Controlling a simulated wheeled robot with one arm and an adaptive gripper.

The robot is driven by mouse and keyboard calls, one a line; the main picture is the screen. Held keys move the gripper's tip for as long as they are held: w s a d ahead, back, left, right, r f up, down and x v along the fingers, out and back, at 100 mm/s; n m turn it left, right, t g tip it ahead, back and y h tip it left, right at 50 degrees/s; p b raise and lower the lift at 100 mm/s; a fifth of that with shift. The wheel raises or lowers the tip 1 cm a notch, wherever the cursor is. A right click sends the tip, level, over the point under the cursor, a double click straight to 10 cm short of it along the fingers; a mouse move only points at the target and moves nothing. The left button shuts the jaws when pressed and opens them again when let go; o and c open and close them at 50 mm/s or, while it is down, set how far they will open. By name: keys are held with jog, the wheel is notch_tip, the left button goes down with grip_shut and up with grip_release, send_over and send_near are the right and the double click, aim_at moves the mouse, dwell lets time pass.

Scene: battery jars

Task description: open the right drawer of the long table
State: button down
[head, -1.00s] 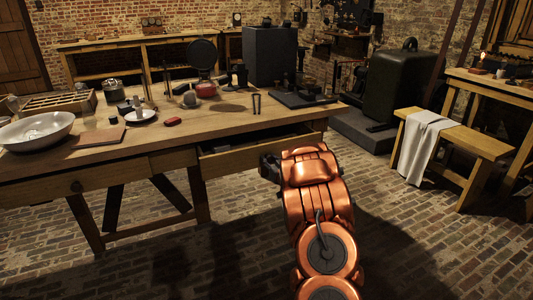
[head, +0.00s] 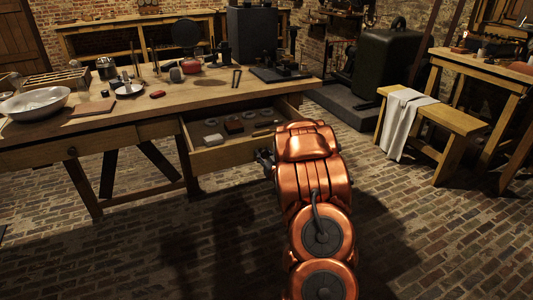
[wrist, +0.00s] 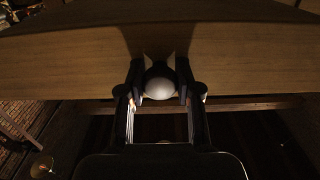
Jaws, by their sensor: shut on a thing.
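The long table (head: 150,98) has its right drawer (head: 240,150) pulled well out, with its inside showing. My gripper (head: 266,160) is at the drawer's front, mostly hidden behind my copper arm in the head view. In the wrist view my gripper (wrist: 160,88) is shut on a round pale knob (wrist: 160,87) on the wooden drawer front (wrist: 70,70). The left drawer (head: 95,143), with a dark knob, is shut.
A bench (head: 455,118) with a white cloth (head: 405,125) stands at the right, near a dark green safe-like case (head: 388,60). The tabletop holds a metal bowl (head: 35,104) and several tools. The brick floor around my arm is clear.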

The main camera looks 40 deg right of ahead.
jog(key=shift+s+a, duration=0.1)
jog(key=shift+s, duration=0.2)
jog(key=c, duration=0.8)
grip_release()
jog(key=shift+s, duration=0.1)
jog(key=shift+v, duration=3.6)
